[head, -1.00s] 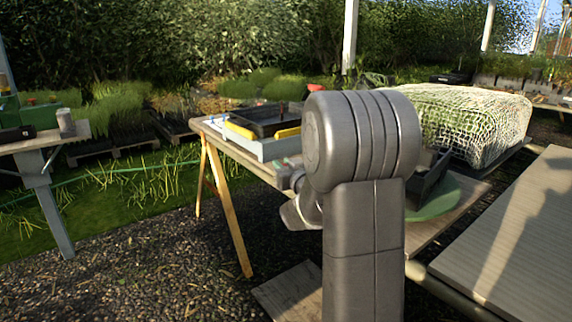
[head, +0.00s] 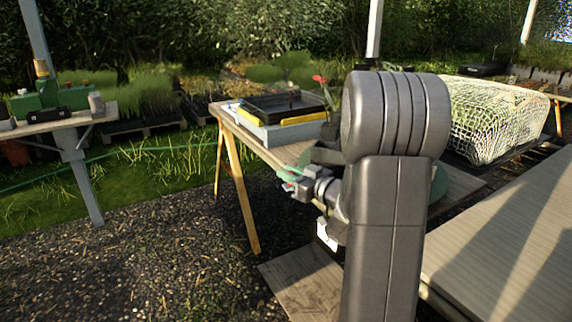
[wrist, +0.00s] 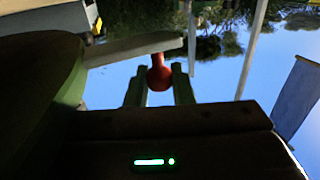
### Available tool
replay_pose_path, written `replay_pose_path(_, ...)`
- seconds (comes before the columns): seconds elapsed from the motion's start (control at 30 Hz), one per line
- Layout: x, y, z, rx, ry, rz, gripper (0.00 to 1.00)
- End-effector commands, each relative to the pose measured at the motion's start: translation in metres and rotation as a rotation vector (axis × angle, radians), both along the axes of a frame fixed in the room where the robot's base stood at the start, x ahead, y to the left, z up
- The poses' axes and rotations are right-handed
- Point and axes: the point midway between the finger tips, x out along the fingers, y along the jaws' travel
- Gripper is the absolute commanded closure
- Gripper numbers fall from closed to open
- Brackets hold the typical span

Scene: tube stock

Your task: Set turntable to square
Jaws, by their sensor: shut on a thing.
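The turntable is a green disc; its edge (head: 439,184) shows to the right of my arm on the wooden table, and most of it is hidden behind the arm. A dark piece (head: 325,153) shows left of the arm beside a small green part (head: 301,166). My gripper (head: 287,181) is at the table's near edge. In the wrist view, the two green fingers of my gripper (wrist: 160,86) are shut on a red knob (wrist: 159,72). A pale bar (wrist: 130,48) meets the knob, and a large dark green surface (wrist: 38,80) fills the left. The turntable's angle cannot be told.
A grey tray (head: 270,134) with a black tray (head: 283,107) and yellow pieces stands at the table's left end, with a red flower (head: 320,80) behind. A netted bale (head: 495,120) lies right. A wooden bench (head: 500,235) borders the right; gravel lies left.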

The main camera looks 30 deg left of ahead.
Motion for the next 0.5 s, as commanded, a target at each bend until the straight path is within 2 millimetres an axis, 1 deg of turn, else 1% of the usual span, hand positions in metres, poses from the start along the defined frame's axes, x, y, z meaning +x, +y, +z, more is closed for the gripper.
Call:
replay_pose_path(0.03,-0.003,-0.006,0.003,0.001,0.002,0.018,1.0)
replay_pose_path(0.2,-0.014,-0.023,0.003,0.001,0.001,0.091,1.0)
replay_pose_path(0.5,-0.029,-0.045,0.002,0.001,0.0,0.189,1.0)
